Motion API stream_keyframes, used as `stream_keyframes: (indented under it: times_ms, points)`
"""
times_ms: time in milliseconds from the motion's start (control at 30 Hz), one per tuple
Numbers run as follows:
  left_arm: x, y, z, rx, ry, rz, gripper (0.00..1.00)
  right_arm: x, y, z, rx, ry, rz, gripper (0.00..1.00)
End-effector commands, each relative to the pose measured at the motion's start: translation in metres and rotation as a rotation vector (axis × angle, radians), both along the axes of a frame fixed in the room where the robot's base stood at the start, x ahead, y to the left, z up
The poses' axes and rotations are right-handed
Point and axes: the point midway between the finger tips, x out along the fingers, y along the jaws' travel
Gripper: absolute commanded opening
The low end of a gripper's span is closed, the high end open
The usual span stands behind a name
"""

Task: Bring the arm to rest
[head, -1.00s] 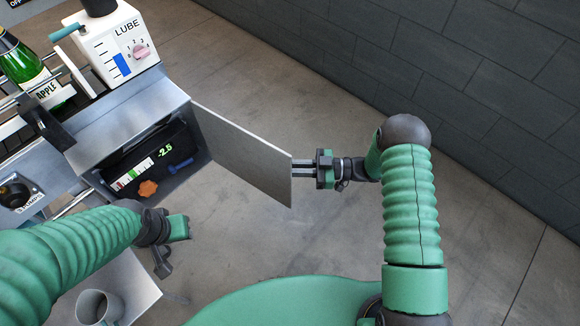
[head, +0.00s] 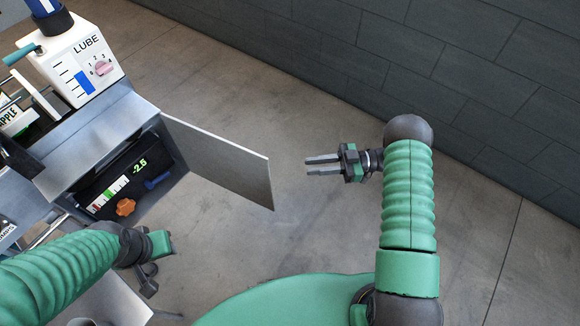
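My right gripper (head: 323,165) is in the middle of the head view, pointing left. Its two fingers are parallel with a gap between them and nothing in it. It is apart from the grey panel door (head: 222,165), which hangs open on the machine's cabinet, with clear floor between door and fingertips. My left arm comes in from the lower left. Its gripper (head: 150,262) is below the cabinet, and its fingers are too hidden to tell their state.
The open cabinet (head: 140,213) holds a panel with a green -2.5 readout, an orange knob (head: 125,207) and a blue handle (head: 158,181). A white LUBE box (head: 78,65) stands on top. A dark block wall (head: 450,70) runs behind. The floor around my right arm is clear.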

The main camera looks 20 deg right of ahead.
Motion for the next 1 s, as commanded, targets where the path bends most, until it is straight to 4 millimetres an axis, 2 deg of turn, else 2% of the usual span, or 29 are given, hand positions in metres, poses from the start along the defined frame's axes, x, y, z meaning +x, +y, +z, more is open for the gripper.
stream_keyframes:
  times_ms: [100, 200, 667, 767, 867, 900, 1000]
  points:
    - [0.0, 0.0, -0.001, 0.0, 0.0, 0.0, 0.36, -0.004, -0.018, -0.001, 0.0, -0.001, -0.001, 0.22]
    - [0.0, 0.0, -0.002, 0.0, 0.0, 0.0, 0.36, -0.006, -0.024, 0.0, 0.001, 0.001, 0.0, 0.22]
    - [0.0, 0.0, -0.001, 0.0, 0.0, 0.0, 0.36, -0.003, -0.024, 0.001, -0.005, -0.004, -0.007, 0.22]
    - [0.0, 0.0, -0.001, 0.0, 0.0, 0.0, 0.36, 0.024, -0.019, 0.008, -0.072, -0.04, -0.087, 0.22]
    - [0.0, 0.0, -0.001, 0.0, 0.0, 0.0, 0.36, 0.089, -0.014, 0.03, -0.224, -0.098, -0.304, 0.22]
    - [0.0, 0.0, -0.001, 0.0, 0.0, 0.0, 0.36, 0.118, -0.015, 0.043, -0.299, -0.106, -0.426, 0.22]
    - [0.0, 0.0, -0.001, 0.0, 0.0, 0.0, 0.36, 0.163, -0.025, 0.074, -0.469, -0.049, -0.732, 0.22]
